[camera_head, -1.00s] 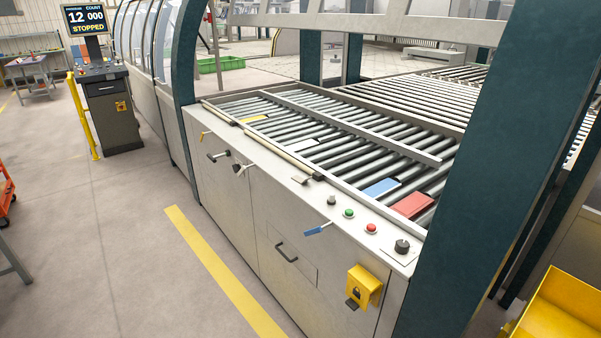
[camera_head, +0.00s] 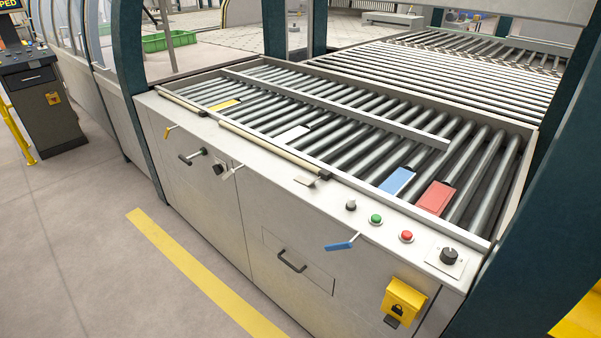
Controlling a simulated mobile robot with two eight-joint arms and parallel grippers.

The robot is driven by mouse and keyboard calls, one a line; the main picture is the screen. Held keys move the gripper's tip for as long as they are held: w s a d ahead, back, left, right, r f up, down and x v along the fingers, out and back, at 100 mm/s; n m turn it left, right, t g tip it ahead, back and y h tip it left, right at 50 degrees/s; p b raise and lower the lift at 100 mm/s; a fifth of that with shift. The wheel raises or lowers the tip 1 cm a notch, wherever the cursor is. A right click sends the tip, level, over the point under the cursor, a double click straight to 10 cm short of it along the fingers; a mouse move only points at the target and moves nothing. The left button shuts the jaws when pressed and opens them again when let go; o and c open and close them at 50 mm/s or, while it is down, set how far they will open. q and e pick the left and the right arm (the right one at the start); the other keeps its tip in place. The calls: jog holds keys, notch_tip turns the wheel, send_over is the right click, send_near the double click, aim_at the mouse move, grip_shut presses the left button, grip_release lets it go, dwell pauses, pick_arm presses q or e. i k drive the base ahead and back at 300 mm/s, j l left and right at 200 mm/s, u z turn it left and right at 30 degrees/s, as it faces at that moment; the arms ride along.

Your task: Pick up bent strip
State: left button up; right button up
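A small greyish-tan piece (camera_head: 305,180), which looks like a bent strip, lies on the front ledge of the machine beside the near end of a long beige bar (camera_head: 270,146). It is small in the picture, and I cannot make out its exact bend. Neither of my grippers is in view, and nothing covers the piece.
The roller bed (camera_head: 350,158) behind the ledge carries yellow (camera_head: 224,105), white (camera_head: 292,133), blue (camera_head: 397,181) and red (camera_head: 435,198) flat pieces. Buttons (camera_head: 376,219), a blue-handled lever (camera_head: 342,244) and a yellow lock box (camera_head: 404,300) are at the right. Floor is clear front left.

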aim_at(303, 180)
jog(key=i+j+z, duration=0.1)
jog(key=j, duration=0.25)
jog(key=i+j, duration=0.3)
jog(key=i+j+z, duration=0.15)
jog(key=j, duration=0.2)
